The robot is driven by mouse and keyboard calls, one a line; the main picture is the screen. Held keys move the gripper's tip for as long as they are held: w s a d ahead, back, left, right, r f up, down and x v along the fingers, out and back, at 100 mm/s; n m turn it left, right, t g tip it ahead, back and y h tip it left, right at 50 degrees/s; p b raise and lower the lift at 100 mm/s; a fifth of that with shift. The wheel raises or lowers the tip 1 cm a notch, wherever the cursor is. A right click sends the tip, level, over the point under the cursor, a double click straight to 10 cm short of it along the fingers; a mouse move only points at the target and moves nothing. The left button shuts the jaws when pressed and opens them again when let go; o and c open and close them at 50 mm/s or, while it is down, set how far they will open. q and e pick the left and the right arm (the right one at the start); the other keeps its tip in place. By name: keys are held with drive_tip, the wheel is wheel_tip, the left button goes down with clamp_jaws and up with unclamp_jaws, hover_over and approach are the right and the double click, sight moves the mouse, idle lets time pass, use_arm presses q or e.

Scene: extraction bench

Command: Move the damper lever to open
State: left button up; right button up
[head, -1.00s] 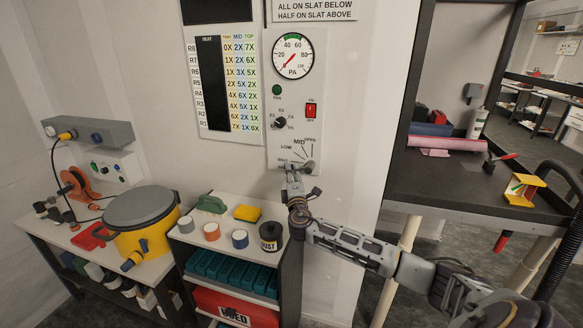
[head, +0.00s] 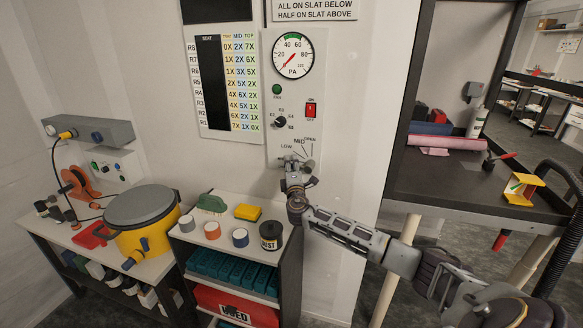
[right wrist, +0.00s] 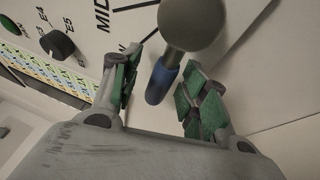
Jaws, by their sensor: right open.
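The damper lever has a round grey knob (right wrist: 192,22) and a blue sleeve (right wrist: 162,82) in the right wrist view. My right gripper (right wrist: 160,72) is open, with its green-padded fingers on either side of the blue sleeve. The sleeve shows apart from both pads. In the head view my right gripper (head: 298,165) is at the damper scale, low on the white wall panel (head: 277,140). It hides most of the lever there, so its exact setting cannot be told. The LOW, MID and OPEN marks show above the gripper. My left gripper is out of view.
A pressure gauge (head: 292,55), a black knob (head: 280,122) and a red switch (head: 311,110) sit above the scale. Below left, a shelf unit (head: 185,233) holds several small items. A dark workbench (head: 450,185) stands to the right.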

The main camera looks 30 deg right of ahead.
clamp_jaws()
idle(0.4)
